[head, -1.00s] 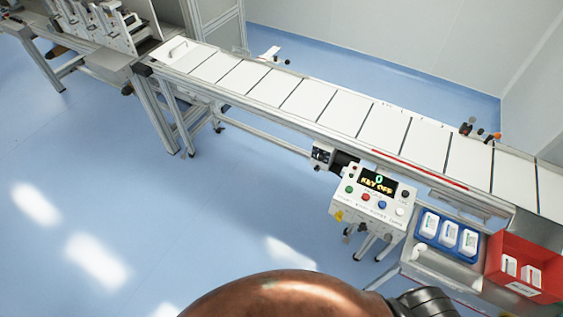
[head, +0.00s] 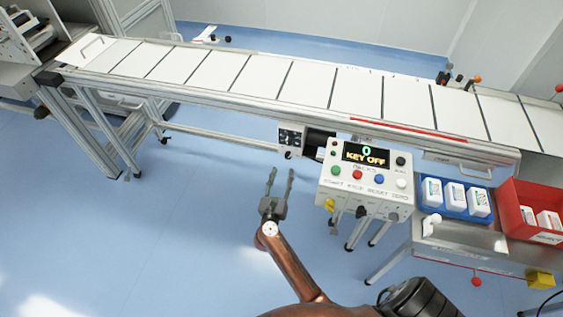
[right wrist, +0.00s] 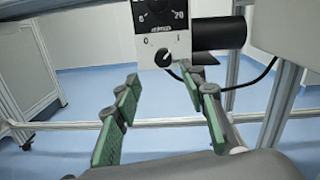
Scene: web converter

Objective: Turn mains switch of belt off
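The belt's motor control box (head: 290,137) hangs under the conveyor's front rail. In the right wrist view this white box (right wrist: 161,30) carries an upper dial with a scale and a lower rotary switch (right wrist: 164,57) marked 0 and 1. I cannot tell for sure which mark its pointer faces. My right gripper (head: 280,172) is open and empty, in front of and below the box. In the right wrist view its green-padded fingers (right wrist: 168,90) stand apart below the switch, touching nothing. My left gripper is out of view.
A control panel (head: 365,180) with a display reading "0 KEY OFF" stands just right of my right gripper. A blue tray (head: 428,209) and a red bin (head: 516,218) are further right. The conveyor (head: 250,90) runs above. Floor to the left is clear.

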